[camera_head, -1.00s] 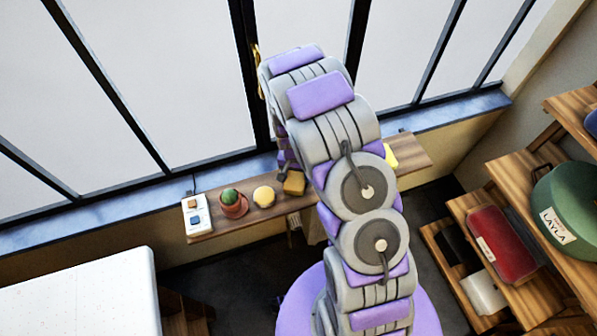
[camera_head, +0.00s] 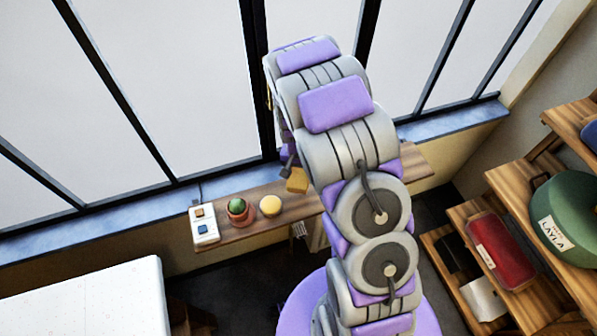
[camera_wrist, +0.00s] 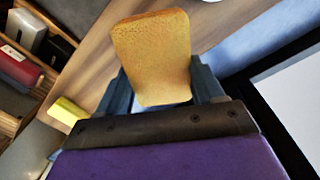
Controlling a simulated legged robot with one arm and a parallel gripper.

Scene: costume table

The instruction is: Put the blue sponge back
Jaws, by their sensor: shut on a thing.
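My gripper (camera_wrist: 162,90) is shut on an orange-tan, sponge-like block (camera_wrist: 152,50), with one finger on each side of it. In the head view the block (camera_head: 297,180) shows just left of my arm, above or over the narrow wooden shelf (camera_head: 245,242). My gripper is mostly hidden behind my arm there. No blue sponge of this block's size is clear. A small blue square (camera_head: 203,230) sits on a white tray (camera_head: 206,240) at the shelf's left end, below a small brown square; I cannot tell what these are.
A potted cactus (camera_head: 239,210) and a round yellow thing (camera_head: 270,205) stand between the tray and the block. A yellow block (camera_wrist: 67,112) lies on the shelf in the wrist view. The window (camera_head: 160,80) rises behind. Stepped shelves (camera_head: 462,215) with bags are right.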

